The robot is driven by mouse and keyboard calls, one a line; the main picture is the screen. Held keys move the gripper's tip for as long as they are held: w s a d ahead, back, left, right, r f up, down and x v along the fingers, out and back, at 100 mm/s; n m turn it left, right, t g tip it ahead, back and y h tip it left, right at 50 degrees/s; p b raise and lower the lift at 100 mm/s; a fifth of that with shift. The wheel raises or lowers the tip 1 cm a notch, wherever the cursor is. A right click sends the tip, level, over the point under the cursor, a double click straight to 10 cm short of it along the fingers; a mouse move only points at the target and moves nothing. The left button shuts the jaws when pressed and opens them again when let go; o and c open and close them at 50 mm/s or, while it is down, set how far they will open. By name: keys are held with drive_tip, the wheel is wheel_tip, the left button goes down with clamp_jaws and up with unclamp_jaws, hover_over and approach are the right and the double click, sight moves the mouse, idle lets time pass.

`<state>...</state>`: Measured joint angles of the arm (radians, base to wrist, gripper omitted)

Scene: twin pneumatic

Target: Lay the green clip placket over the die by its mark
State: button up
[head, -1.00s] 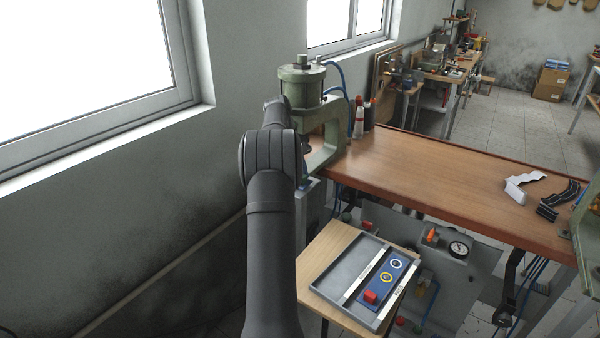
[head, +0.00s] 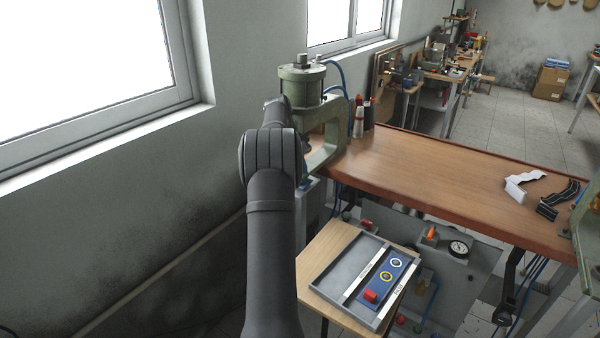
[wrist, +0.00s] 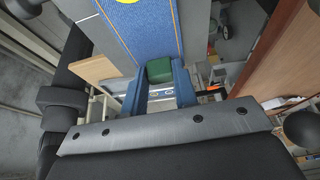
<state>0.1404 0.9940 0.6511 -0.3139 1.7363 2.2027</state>
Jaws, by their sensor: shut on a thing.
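In the wrist view, my gripper (wrist: 159,88) has blue fingers closed on the green clip (wrist: 159,70). The blue placket (wrist: 145,35) with this clip runs from the fingers to the top edge. It has thin orange lines along it and part of a yellow mark (wrist: 126,1) at the picture's top. In the head view, my arm hides the gripper and this placket beside the green press (head: 303,85). I cannot make out the die in either view.
A grey tray (head: 343,267) on a small wooden stand holds another blue placket (head: 388,275) with a red clip (head: 371,296). The wooden bench (head: 430,175) is mostly clear, with white and black strips at its right. Bottles (head: 360,118) stand beside the press.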

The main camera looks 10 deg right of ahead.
drive_tip(key=shift+f, duration=0.2)
drive_tip(key=o, duration=1.1)
drive_tip(key=shift+c, duration=0.2)
drive_tip(key=r, duration=0.4)
drive_tip(key=shift+s+d+r, duration=0.3)
drive_tip(key=shift+d+r, duration=0.05)
drive_tip(key=s+d+r, duration=0.6)
drive_tip(key=s+d, duration=0.1)
drive_tip(key=shift+s+d+r, duration=0.15)
drive_tip(key=shift+s+d, duration=0.1)
drive_tip(key=shift+d, duration=0.1)
drive_tip(key=shift+a, duration=0.1)
